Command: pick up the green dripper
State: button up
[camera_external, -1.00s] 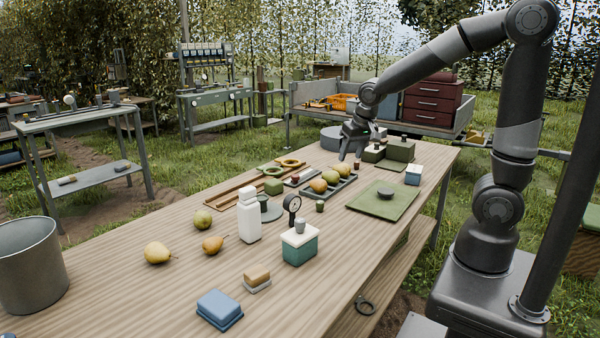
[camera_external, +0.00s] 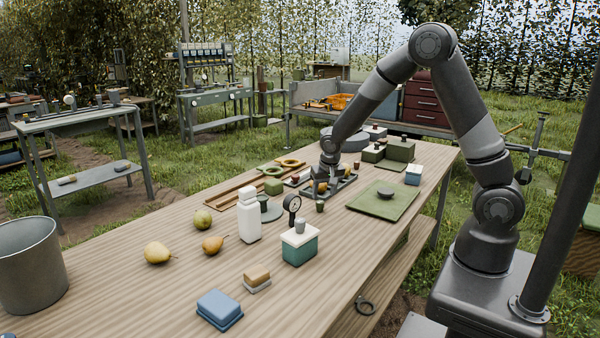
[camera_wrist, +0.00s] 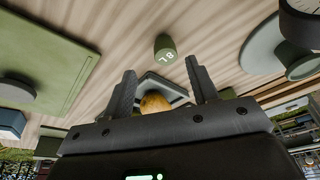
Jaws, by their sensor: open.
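The green dripper is a small dark green cylinder (camera_external: 320,206) standing on the table, just in front of the dark tray in the external view. The wrist view shows it upper middle, with a pale "8L" marking on its face (camera_wrist: 165,47). My gripper (camera_external: 319,192) is over the tray, close behind the dripper. In the wrist view my gripper (camera_wrist: 160,68) has its two fingers spread apart with nothing held between them. The dripper shows beyond the fingertips, roughly in line with the gap, and looks apart from both.
A green mat (camera_external: 372,205) lies to the right.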

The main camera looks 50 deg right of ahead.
aim_at(320, 202)
jog(key=shift+w+a+x, duration=0.15)
jog(key=shift+x, duration=1.3)
jog(key=shift+w+a+x, duration=0.15)
jog(key=shift+x, duration=1.3)
jog(key=shift+c, duration=0.5)
jog(key=c, duration=0.9)
